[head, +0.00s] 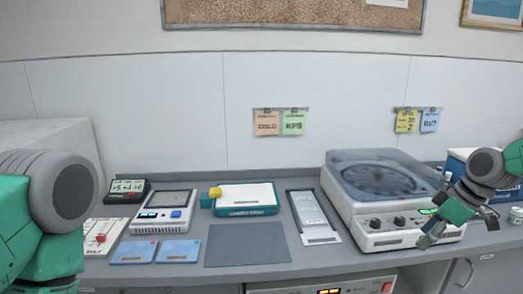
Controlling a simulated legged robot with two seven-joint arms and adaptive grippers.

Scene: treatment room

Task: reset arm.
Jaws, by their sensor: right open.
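My right gripper (432,232) is at the right, in front of the centrifuge-like machine (378,238). It points down and to the left, is open, and holds nothing that I can see. It overlaps the machine's right front in the picture; I cannot tell whether it touches. My left arm (40,215) fills the left edge, and its gripper is out of view.
A blue-white box (458,165) stands behind my right arm.

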